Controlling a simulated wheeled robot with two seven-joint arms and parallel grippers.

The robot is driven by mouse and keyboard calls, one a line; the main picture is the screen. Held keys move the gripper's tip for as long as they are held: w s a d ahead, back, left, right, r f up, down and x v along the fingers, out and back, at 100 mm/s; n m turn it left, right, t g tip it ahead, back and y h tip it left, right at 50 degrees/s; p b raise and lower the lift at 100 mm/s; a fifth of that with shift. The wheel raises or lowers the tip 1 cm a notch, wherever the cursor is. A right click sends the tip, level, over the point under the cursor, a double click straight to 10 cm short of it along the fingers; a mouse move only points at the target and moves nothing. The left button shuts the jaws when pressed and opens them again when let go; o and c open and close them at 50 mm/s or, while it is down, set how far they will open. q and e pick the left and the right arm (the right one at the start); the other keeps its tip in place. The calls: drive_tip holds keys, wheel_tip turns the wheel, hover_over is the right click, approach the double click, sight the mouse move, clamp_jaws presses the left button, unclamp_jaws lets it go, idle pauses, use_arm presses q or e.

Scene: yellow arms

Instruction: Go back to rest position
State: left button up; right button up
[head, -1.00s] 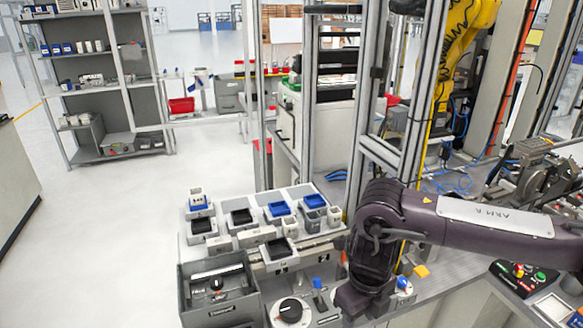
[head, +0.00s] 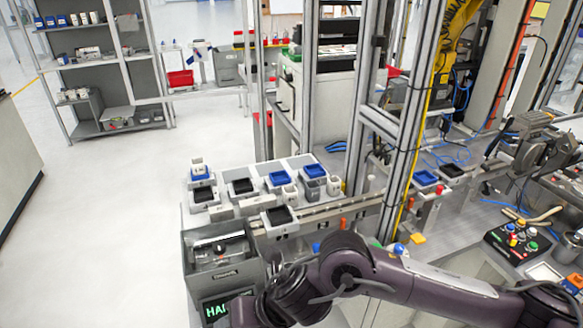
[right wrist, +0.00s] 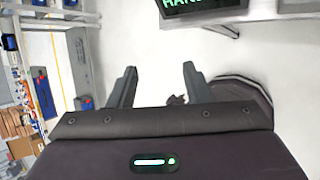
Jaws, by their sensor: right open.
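My right arm comes in from the right in the head view and bends at the bottom centre, in front of the bench. Its gripper fingertips are hidden or out of the picture there. In the right wrist view my right gripper (right wrist: 160,86) is open, with two dark fingers apart and nothing between them. Pale floor shows beyond the fingers. My left gripper and arm are not in the head view.
A grey bin (head: 215,255) with a lit green sign (head: 216,309) stands close to my right arm. Black and blue trays (head: 240,187) line the bench behind. Aluminium posts (head: 407,140) rise at the bench. Open floor (head: 110,220) lies left. A button box (head: 517,240) sits right.

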drive_tip(key=a+r+m+t+y, duration=0.3)
drive_tip(key=a+r+m+t, duration=0.15)
drive_tip(key=r+m, duration=0.35)
drive_tip(key=w+d+f+m+t+h, duration=0.2)
drive_tip(key=w+d+m+t+h, duration=0.15)
drive_tip(key=d+m, duration=1.1)
drive_tip(key=s+d+f+m+g+h, duration=0.3)
drive_tip(key=s+d+f+m, duration=0.35)
drive_tip(key=d, duration=0.35)
drive_tip(key=s+d+f+m+g+h, duration=0.3)
drive_tip(key=s+d+f+m+h, duration=0.15)
drive_tip(key=d+f+m, duration=0.35)
wheel_tip(320, 180, down, 28)
drive_tip(key=s+d+g, duration=0.1)
drive_tip(key=s+g, duration=0.1)
drive_tip(key=s+d+f, duration=0.2)
drive_tip(key=s+f, duration=0.7)
drive_tip(key=s+d+f+b, duration=0.1)
drive_tip(key=s+f, duration=0.9)
drive_tip(key=shift+s+d+g+b, duration=0.3)
drive_tip(key=shift+d+g, duration=0.05)
drive_tip(key=shift+g, duration=0.05)
